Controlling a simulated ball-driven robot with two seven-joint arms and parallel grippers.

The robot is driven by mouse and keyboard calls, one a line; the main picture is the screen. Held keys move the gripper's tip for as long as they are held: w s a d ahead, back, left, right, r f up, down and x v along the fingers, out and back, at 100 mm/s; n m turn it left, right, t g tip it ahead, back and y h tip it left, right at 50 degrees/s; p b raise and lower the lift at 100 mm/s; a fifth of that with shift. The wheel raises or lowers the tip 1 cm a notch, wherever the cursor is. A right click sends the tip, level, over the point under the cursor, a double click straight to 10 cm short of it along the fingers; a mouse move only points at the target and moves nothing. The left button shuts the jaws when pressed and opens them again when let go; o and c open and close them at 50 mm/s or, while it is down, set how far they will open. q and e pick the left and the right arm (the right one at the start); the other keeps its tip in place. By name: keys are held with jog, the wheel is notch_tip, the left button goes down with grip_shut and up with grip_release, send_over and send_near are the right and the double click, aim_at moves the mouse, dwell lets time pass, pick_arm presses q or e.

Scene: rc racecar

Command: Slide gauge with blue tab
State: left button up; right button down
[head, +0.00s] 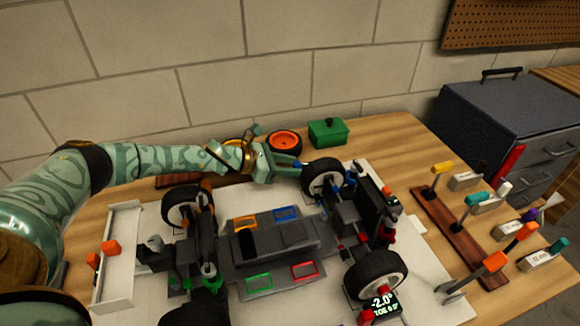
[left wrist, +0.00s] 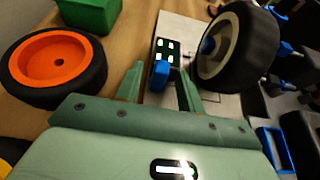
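The gauge with the blue tab (left wrist: 160,74) shows in the left wrist view. Its dark panel with pale lit patches (left wrist: 166,50) lies on the white board beside a car wheel (left wrist: 238,45). My left gripper (left wrist: 160,70) is open, its two fingers on either side of the blue tab with gaps visible. In the head view my left gripper (head: 290,171) is low beside the upper wheel (head: 325,178) of the race car (head: 275,240). The gauge is mostly hidden there. My right gripper is not in view.
A loose orange-rimmed wheel (head: 285,141) and a green box (head: 327,131) stand behind the gripper. A wooden rack (head: 455,232) with colour-handled tools is at the right. A display reading -2.0° (head: 380,304) stands by the lower right wheel. A dark cabinet (head: 510,115) is beyond the table.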

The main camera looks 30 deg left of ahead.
pick_arm(q)
jog(key=shift+c, duration=0.4)
grip_shut()
jog(key=shift+s+d+r+p, duration=0.25)
jog(key=shift+s+d+p, duration=0.8)
jog(key=shift+d, duration=0.1)
jog(key=shift+d+f, duration=0.1)
jog(key=shift+d, duration=0.1)
jog(key=shift+f, duration=0.2)
